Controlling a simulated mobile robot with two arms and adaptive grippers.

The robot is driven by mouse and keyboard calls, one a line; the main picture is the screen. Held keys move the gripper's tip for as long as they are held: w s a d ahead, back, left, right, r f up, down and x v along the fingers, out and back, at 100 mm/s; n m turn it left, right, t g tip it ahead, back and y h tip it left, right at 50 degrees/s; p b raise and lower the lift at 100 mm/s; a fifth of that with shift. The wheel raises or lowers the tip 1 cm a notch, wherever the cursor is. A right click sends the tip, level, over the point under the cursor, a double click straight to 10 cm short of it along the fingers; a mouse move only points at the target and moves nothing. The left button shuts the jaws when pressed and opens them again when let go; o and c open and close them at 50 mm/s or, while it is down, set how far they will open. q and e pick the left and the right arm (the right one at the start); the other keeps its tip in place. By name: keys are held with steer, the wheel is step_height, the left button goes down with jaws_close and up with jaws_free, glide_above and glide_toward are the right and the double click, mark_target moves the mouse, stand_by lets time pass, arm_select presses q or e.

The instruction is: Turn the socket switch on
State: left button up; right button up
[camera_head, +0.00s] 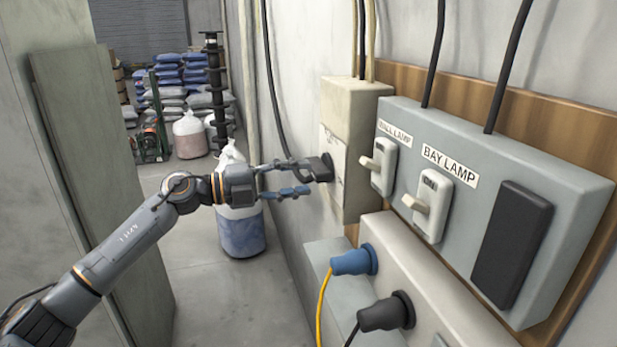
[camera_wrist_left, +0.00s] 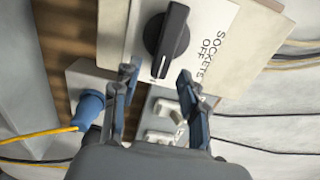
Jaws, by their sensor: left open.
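The socket switch is a black rotary knob (camera_head: 322,168) on the side of a beige box (camera_head: 355,105). In the left wrist view the knob (camera_wrist_left: 168,42) sits on a white plate reading "SOCKETS OFF" (camera_wrist_left: 214,48), with a pale mark on the knob's lower end. My left gripper (camera_head: 300,178) is open, its blue-padded fingers pointing at the knob. In the left wrist view the left gripper's fingertips (camera_wrist_left: 159,72) are spread either side of the knob's lower end. I cannot tell whether they touch it. My right gripper is not in view.
A grey panel (camera_head: 455,245) with white "WALL LAMP" (camera_head: 379,165) and "BAY LAMP" (camera_head: 430,205) switches is to the right. Below are a blue plug (camera_head: 354,261) and a black plug (camera_head: 386,313) with cables. A black cable (camera_head: 270,90) hangs behind the gripper. Bags stand on the floor behind.

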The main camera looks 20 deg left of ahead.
arm_select(q)
steer(key=v, duration=0.9)
